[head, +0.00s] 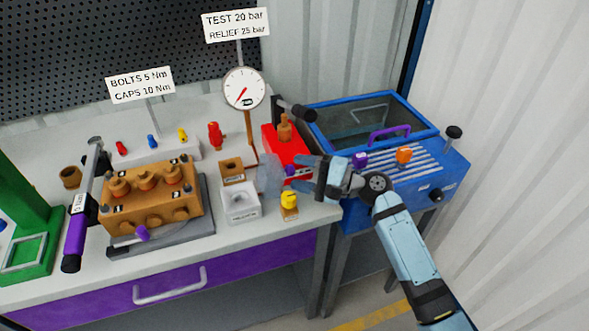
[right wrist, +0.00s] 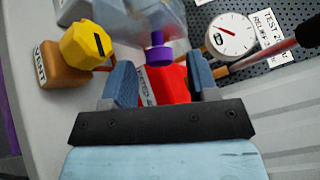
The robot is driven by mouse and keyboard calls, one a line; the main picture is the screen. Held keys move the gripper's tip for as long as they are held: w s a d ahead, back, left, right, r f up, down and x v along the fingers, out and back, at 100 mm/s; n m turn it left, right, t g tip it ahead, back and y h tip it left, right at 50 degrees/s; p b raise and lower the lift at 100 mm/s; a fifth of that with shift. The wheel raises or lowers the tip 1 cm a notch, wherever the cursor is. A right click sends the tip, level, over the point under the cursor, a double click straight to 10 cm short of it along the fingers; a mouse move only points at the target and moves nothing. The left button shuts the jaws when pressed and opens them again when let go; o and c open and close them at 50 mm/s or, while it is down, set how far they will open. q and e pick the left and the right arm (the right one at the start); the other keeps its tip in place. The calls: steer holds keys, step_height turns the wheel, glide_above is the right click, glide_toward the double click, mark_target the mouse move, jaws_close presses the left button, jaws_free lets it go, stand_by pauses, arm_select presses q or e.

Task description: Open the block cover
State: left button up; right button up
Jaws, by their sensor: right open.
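A translucent, bluish cover-like piece (head: 270,176) stands on the bench near its right end, left of my right gripper; it also shows at the top of the right wrist view (right wrist: 140,18). I cannot tell how it is fixed. A purple knob (head: 290,170) by the red box (head: 284,147) shows between and just beyond my fingers; in the right wrist view the knob (right wrist: 157,52) is there too. My right gripper (head: 306,170) is open, with nothing clamped between its fingers (right wrist: 160,68). An orange-brown pump block (head: 152,205) with several caps sits on a grey plate at left. My left gripper is not in view.
A yellow-topped piece (head: 289,200), a white holder (head: 240,204) and a brown holder (head: 232,171) stand close to the gripper. A gauge (head: 244,89) rises behind. A blue machine (head: 408,172) with a purple-handled lid stands at right. A purple-handled wrench (head: 76,228) is far left.

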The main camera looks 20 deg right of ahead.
steer(key=shift+x, duration=0.95)
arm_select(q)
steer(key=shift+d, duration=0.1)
arm_select(e)
steer(key=shift+c, duration=0.2)
